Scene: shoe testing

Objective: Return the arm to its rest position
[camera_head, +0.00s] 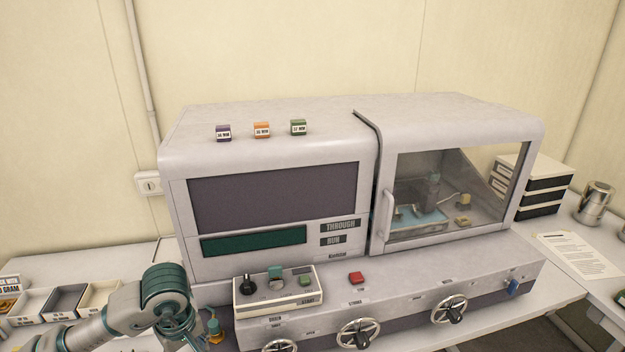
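My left arm comes in at the lower left, with its grey and teal links bent beside the front left corner of the testing machine (275,142). My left gripper (190,342) is at the bottom edge, mostly cut off, so its fingers and any held thing cannot be made out. It is left of the small control box (277,311) with a black knob and green buttons. My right arm and gripper are not in view.
The machine's windowed door (455,190) looks closed. Handwheels (358,333) and a red button (356,278) are on its front. Small labelled blocks (262,130) sit on top. Trays (65,301) stand at left. A paper sheet (578,255) and a metal cup (594,204) are at right.

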